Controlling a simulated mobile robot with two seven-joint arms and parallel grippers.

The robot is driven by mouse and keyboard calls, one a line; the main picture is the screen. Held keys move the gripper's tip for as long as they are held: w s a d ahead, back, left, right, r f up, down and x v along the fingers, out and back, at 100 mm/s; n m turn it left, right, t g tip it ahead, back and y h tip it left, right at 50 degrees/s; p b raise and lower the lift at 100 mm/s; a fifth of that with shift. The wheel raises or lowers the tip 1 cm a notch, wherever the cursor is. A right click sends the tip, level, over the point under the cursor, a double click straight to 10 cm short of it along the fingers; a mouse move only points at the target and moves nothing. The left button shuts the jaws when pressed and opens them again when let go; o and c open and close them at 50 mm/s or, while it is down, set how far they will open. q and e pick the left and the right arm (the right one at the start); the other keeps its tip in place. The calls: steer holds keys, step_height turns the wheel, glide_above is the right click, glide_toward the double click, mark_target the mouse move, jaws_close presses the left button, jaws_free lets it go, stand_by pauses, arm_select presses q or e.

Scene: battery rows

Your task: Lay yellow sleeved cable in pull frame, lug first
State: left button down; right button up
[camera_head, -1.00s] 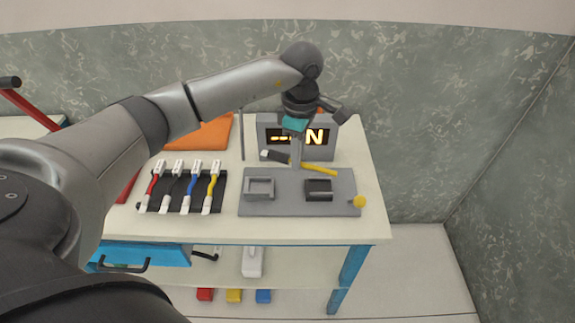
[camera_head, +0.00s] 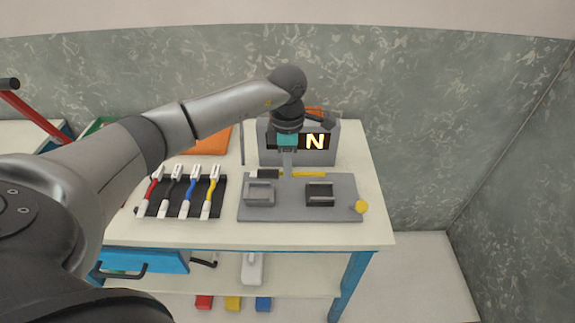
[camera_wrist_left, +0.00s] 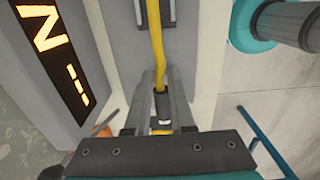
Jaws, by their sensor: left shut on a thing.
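The yellow sleeved cable (camera_head: 306,174) lies level in my left gripper (camera_head: 287,175), just behind the two holders on a grey plate (camera_head: 288,211). Its black sleeve and pale end point left, its yellow length right. In the left wrist view, the fingers (camera_wrist_left: 162,105) are shut around the cable near the black sleeve, and the yellow length (camera_wrist_left: 157,45) runs to the top. The plate carries a light grey holder (camera_head: 260,194) at left and a dark holder (camera_head: 320,193) at right; both look empty. I cannot tell whether the cable touches the plate. My right gripper is not in view.
A grey box with a lit display (camera_head: 314,142) stands behind the plate. A black mat with red, black, blue and yellow cables (camera_head: 212,190) lies at left. The table front (camera_head: 290,233) is bare.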

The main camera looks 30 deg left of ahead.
arm_select(q)
steer(key=shift+f+b, duration=2.1)
steer(key=shift+f, duration=0.85)
steer(key=c, duration=0.7)
jaws_free()
step_height(320, 180, up, 15)
steer(key=shift+r+p, duration=0.15)
steer(key=shift+p, duration=1.05)
